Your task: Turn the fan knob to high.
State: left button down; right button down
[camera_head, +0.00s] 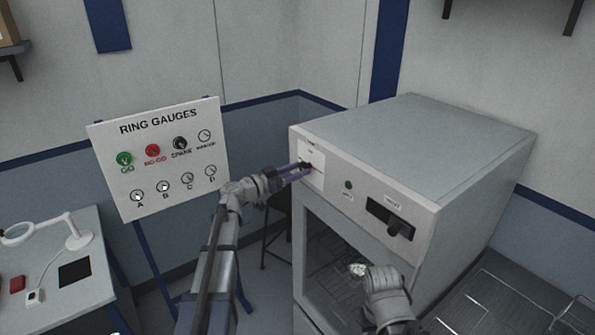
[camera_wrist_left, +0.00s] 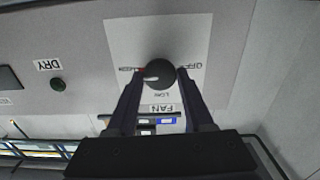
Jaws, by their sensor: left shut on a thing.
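The fan knob (camera_wrist_left: 160,73) is a round dark knob on a white label plate (camera_wrist_left: 190,35) marked FAN, shown upside down in the left wrist view. OFF is at the right of the knob and LOW below it; a label at the left is hard to read. A pale mark shows on the knob's lower left. My left gripper (camera_wrist_left: 160,76) is shut on the knob, one finger on each side. In the head view my left gripper (camera_head: 304,170) reaches the plate at the cabinet's upper left and largely hides the knob. My right gripper (camera_head: 358,269) is low before the cabinet door; its jaws are unclear.
The grey cabinet (camera_head: 450,140) also carries a green button (camera_head: 348,185), labelled DRY in the wrist view, and a black switch (camera_head: 390,218). A RING GAUGES board (camera_head: 160,155) stands left of my left arm. A white table (camera_head: 100,275) is at the left.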

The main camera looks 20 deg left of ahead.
pick_arm(q)
jog(key=shift+s+f+m, duration=0.1)
jog(key=shift+m, duration=0.2)
dwell(0.4)
jog(key=shift+c, duration=1.5)
grip_release()
jog(key=v, duration=0.7)
jog(key=shift+s+a, duration=0.25)
jog(key=shift+s, duration=0.05)
